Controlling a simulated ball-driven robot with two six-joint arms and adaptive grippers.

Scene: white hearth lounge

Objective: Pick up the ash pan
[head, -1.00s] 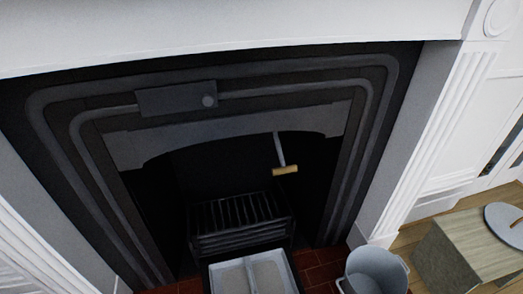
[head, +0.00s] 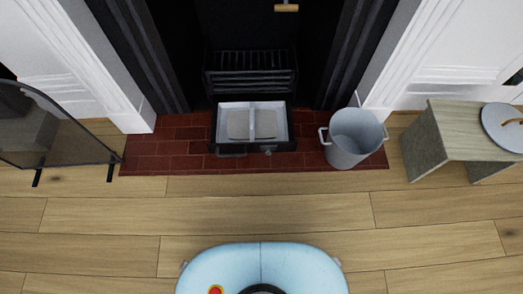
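The ash pan (head: 283,121) is a pale, open rectangular tray with a divider down its middle and grey ash in both halves. It sits inside a dark pulled-out drawer (head: 228,149) under the fire grate (head: 250,75), over the red brick hearth. The drawer front has a small knob to the right of its middle. Neither of my grippers shows in the head view, so I cannot tell their state.
A grey bucket (head: 352,140) with side handles stands on the hearth (head: 185,148) right of the drawer. A wooden stool (head: 445,135) with a round grey lid (head: 503,128) on it stands further right. A fire screen (head: 60,135) stands at left. The wood floor (head: 270,212) in front is clear.

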